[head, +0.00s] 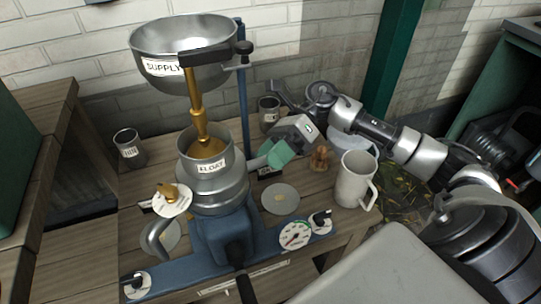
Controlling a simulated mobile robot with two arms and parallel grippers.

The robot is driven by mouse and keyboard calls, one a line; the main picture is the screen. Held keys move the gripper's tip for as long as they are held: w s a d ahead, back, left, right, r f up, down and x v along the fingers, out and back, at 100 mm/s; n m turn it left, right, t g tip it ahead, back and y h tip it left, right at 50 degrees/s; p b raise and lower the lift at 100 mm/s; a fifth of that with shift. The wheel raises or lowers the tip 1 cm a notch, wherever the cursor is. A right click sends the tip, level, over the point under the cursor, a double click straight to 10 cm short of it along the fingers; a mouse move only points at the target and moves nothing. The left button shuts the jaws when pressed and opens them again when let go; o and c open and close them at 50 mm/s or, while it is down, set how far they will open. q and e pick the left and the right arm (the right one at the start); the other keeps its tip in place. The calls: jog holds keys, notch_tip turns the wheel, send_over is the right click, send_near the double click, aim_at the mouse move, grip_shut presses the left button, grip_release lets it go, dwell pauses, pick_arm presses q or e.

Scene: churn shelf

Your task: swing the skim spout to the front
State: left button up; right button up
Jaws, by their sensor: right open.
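The blue-based separator (222,232) stands on the wooden bench, with a steel bowl marked SUPPLY (165,50) above its FLOAT cup (205,150). A grey curved spout (152,240) comes off its lower left side and bends down at the front left. I cannot read a label that says whether this is the skim spout. My right gripper (270,157) reaches in from the right. Its teal fingers are close to the right side of the separator body and hide part of that side. It is open; whether a spout lies between the fingers cannot be seen. My left gripper is not in view.
A white pitcher (353,180) and a small brown figure (320,158) stand right of the separator. Dark metal cups (128,148) stand at the left and back (268,112). A round grey disc (281,198) lies at right. A blue post (243,100) rises behind.

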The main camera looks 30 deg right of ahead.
jog(key=shift+a, duration=0.1)
jog(key=shift+c, duration=0.4)
grip_shut()
